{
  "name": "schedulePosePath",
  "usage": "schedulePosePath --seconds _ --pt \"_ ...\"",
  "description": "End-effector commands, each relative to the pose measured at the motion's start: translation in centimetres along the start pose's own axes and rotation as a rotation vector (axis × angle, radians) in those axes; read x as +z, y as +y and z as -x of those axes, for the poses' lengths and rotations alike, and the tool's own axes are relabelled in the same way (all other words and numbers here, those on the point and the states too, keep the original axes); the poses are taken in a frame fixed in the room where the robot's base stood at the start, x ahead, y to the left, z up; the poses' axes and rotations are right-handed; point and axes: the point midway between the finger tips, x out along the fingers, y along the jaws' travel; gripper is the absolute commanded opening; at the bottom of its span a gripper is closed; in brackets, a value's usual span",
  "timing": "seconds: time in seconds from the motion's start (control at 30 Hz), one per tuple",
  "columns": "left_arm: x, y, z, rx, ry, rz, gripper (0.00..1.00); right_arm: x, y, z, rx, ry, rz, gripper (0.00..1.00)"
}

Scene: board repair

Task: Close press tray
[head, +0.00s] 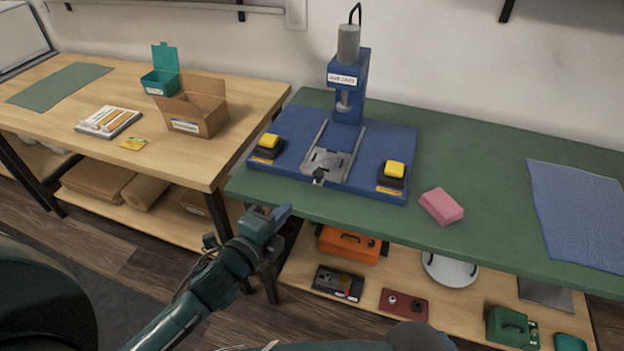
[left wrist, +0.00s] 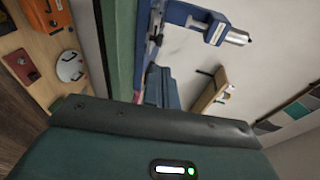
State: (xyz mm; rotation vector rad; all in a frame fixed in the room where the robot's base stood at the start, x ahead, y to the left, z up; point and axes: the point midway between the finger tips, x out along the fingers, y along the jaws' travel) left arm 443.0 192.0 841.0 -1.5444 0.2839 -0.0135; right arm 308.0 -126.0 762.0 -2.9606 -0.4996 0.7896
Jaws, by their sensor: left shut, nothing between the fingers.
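The blue press (head: 347,85) stands at the back of its blue base plate on the green-topped table. Its grey metal tray (head: 327,163) sits at the front end of two rails, pulled forward from under the press ram. A black knob (head: 319,175) is at the tray's front edge. My left gripper (head: 284,212) is shut and empty, in front of the table edge, to the left of and nearer than the knob, apart from it. The left wrist view shows the press (left wrist: 205,22) sideways at the top. My right gripper is not in view.
Yellow-topped buttons (head: 268,143) (head: 393,171) flank the tray on the base. A pink sponge (head: 441,206) and a blue mat (head: 580,213) lie to the right. An orange case (head: 350,245) is on the lower shelf. The wooden table at left holds an open cardboard box (head: 205,108).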

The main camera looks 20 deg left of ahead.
Motion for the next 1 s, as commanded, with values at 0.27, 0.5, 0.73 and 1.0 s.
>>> schedulePosePath --seconds 0.27,0.5,0.73,1.0 --pt "0.0 -0.1 -6.2 -0.004 -0.001 0.000 0.00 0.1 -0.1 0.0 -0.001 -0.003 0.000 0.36" --pt "0.0 -0.1 -10.1 -0.003 0.000 0.001 0.00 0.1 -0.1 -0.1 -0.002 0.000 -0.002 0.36" --pt "0.0 0.0 -11.5 0.000 0.000 0.001 0.00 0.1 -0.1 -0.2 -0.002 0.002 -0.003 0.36" --pt "0.0 0.0 -11.5 -0.001 0.000 0.001 0.00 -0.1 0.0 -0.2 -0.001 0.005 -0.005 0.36"
